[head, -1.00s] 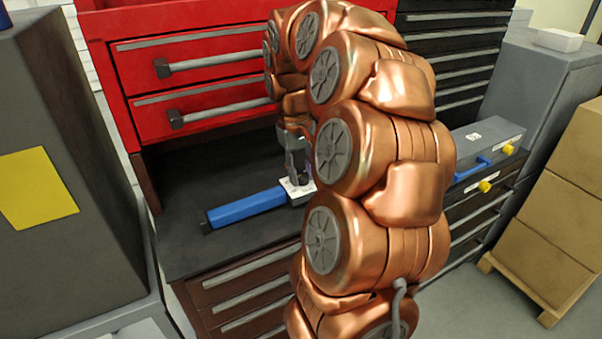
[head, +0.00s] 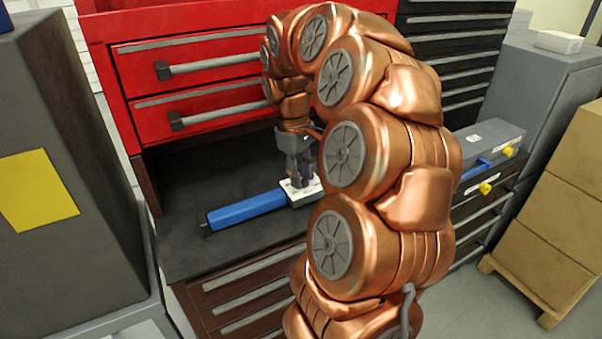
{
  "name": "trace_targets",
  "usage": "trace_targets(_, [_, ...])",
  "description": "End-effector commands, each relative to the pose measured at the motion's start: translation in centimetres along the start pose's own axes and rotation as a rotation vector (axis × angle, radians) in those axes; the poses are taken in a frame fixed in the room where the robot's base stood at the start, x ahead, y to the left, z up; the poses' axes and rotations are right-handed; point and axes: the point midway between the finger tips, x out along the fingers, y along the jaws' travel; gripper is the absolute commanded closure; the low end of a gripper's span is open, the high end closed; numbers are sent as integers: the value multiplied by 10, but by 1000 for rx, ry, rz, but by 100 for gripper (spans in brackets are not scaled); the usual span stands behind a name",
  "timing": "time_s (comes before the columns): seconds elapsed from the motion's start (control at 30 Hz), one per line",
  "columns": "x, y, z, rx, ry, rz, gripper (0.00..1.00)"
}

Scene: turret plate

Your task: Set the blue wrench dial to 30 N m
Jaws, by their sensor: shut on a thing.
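The blue wrench (head: 246,209) lies on the dark worktop below the red drawers, its blue handle pointing left. Its white dial plate (head: 311,190) sits at the handle's right end. My gripper (head: 299,182) points down at the dial plate and is shut on the dark dial knob there. The fingers mostly cover the knob, and the scale marks are too small to read. My arm hides the worktop to the right of the dial.
Red drawers with grey bar handles (head: 214,64) stand behind the worktop (head: 178,240). A grey case (head: 487,137) with yellow knobs is to the right. Cardboard boxes (head: 560,200) stand at far right, and a dark cabinet (head: 60,220) at left.

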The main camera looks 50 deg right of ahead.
Motion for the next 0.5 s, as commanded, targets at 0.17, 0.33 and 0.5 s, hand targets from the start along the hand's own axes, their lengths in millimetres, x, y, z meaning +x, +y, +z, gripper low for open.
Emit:
trace_targets(0.17, [0,0,0,0,1,1,100])
trace_targets(0.33, [0,0,0,1,1,1,55])
trace_targets(0.5, [0,0,0,1,1,1,44])
